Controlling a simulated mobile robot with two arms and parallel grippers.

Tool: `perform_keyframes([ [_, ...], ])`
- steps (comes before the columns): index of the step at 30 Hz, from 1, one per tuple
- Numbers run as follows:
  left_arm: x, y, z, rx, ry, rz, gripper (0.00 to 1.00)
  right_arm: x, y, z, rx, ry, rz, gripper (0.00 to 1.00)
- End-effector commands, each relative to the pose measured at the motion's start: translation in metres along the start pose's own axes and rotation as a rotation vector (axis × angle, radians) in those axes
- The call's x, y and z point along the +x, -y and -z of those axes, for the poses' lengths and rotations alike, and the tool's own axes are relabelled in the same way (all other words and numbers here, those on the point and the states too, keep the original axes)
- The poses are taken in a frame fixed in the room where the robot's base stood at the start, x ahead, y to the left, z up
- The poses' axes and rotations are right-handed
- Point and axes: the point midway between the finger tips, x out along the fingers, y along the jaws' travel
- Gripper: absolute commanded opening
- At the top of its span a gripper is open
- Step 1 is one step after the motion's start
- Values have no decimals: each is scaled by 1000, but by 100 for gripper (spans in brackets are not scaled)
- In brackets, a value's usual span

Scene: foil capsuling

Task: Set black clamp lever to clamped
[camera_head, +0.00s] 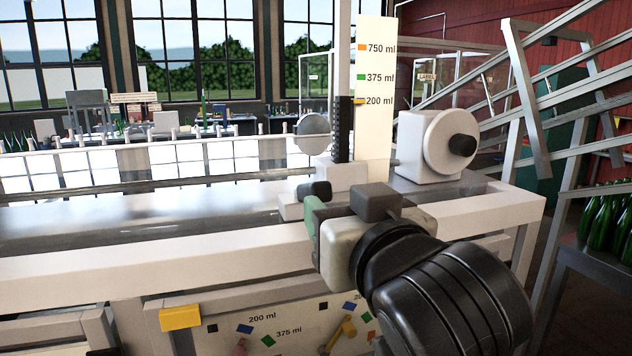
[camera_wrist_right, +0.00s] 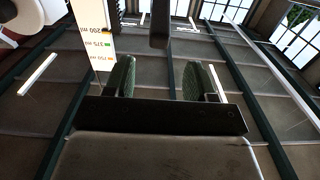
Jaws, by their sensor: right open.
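A short black lever (camera_head: 316,189), which looks like the clamp lever, sticks out at the white base block on the bench. A black bar, likely the same lever (camera_wrist_right: 160,24), shows in the right wrist view, ahead of and between the fingertips. My right gripper (camera_head: 313,215) is right at the lever's near side, partly hidden by its own wrist. In the right wrist view its two green pads (camera_wrist_right: 157,77) are apart with nothing between them. I cannot tell the lever's exact setting. My left gripper is not in view.
A black toothed column (camera_head: 342,130) and a volume scale board (camera_head: 374,90) rise behind the lever. A white housing with a round face and black knob (camera_head: 430,143) stands to the right, a grey disc (camera_head: 313,133) to the left. The bench's left part is clear.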

Motion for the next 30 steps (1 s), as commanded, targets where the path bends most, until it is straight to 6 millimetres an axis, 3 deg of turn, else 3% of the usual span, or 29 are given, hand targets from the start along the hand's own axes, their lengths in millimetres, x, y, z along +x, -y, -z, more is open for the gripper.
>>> perform_keyframes([
  [9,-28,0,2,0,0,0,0,61,-1,2,-1,8,-3,55],
  [15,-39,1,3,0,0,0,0,87,-1,1,-1,4,-2,55],
  [27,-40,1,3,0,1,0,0,95,-1,-1,0,2,-1,55],
  [30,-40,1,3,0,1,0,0,95,-1,-1,0,2,-1,42],
])
